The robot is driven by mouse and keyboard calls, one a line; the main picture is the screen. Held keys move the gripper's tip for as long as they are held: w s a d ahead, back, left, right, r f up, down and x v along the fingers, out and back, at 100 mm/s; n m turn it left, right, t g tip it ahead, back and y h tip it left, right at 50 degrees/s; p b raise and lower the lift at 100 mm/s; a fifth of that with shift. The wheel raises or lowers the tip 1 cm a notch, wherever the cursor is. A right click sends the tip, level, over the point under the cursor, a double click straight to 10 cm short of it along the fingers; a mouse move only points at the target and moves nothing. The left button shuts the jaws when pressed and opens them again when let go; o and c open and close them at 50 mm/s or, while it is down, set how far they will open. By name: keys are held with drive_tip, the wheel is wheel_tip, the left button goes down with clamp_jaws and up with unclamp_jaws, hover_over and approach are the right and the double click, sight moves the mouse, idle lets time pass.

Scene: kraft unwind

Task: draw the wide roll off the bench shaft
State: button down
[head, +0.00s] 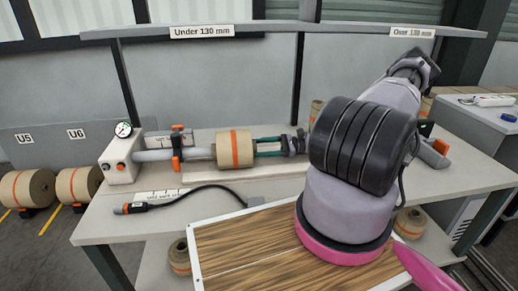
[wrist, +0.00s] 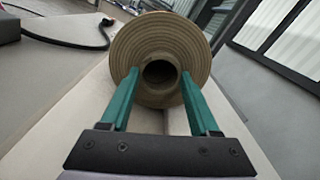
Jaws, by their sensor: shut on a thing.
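The wide roll (head: 235,149) is kraft brown with an orange band. It lies on its side at the right end of the grey bench shaft (head: 195,153). How much shaft is inside it is hidden. In the wrist view the roll's end face (wrist: 115,53) faces me, with a dark hollow core; no shaft shows in it. My gripper (head: 257,147) reaches in from the right, its green fingers level with the roll. In the wrist view my gripper (wrist: 160,73) has its fingertips on both sides of the core, shut on it.
A box with a gauge (head: 121,155) carries the shaft's left end. An orange clamp (head: 177,150) stands around the shaft. A black hose (head: 195,190) lies in front on the bench (head: 100,221). A wood-topped board (head: 245,246) is nearer me.

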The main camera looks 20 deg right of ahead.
drive_tip(key=shift+c, duration=0.2)
unclamp_jaws()
drive_tip(key=d, duration=0.3)
drive_tip(key=s+d, duration=0.1)
drive_tip(key=d, duration=0.3)
drive_tip(key=s+d, duration=0.1)
drive_tip(key=d, duration=0.2)
drive_tip(key=shift+d, duration=0.35)
